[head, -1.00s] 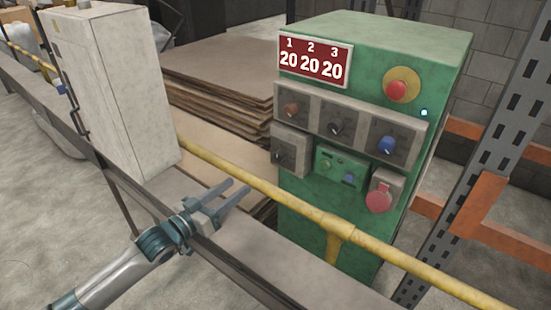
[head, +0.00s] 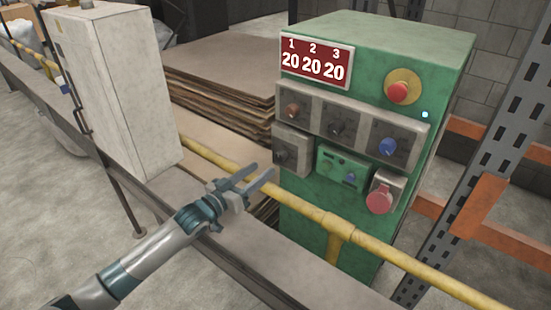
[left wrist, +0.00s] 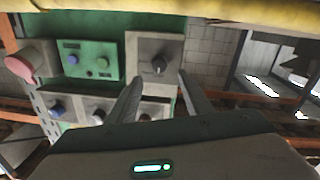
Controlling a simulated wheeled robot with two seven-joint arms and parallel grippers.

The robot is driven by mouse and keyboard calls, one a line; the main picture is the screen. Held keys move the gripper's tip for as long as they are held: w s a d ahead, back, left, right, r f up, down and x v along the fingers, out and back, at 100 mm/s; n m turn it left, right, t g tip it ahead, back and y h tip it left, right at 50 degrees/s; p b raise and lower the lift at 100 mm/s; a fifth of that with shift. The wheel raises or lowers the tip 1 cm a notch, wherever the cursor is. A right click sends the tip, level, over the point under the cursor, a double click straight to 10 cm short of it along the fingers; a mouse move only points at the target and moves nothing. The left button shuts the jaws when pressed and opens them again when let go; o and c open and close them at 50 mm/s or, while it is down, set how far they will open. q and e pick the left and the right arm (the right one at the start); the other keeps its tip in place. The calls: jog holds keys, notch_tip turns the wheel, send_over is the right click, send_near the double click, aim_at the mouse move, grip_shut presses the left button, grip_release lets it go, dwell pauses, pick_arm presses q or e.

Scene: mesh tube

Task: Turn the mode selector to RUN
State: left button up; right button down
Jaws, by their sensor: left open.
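The green control cabinet (head: 325,220) carries several knobs; their markings are too small to read, so I cannot tell which is labelled as the mode selector. A dark knob (head: 282,156) sits on a separate grey box at the cabinet's lower left. My left gripper (head: 262,171) is open and empty, just left of and below that box in the head view, apart from it. In the left wrist view, that dark knob (left wrist: 159,64) shows ahead, between the two open fingertips (left wrist: 161,80). My right gripper is not in view.
A yellow rail (head: 295,206) runs across in front of the cabinet, below my left gripper. Other knobs (head: 387,146), a red emergency button (head: 398,92) and a red socket (head: 379,200) are on the cabinet. A pale box (head: 125,100) stands left; stacked boards (head: 220,80) lie behind.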

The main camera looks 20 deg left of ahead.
aim_at(278, 158)
pick_arm(q)
jog(key=x, duration=0.8)
jog(key=shift+p, duration=0.35)
jog(key=c, duration=1.1)
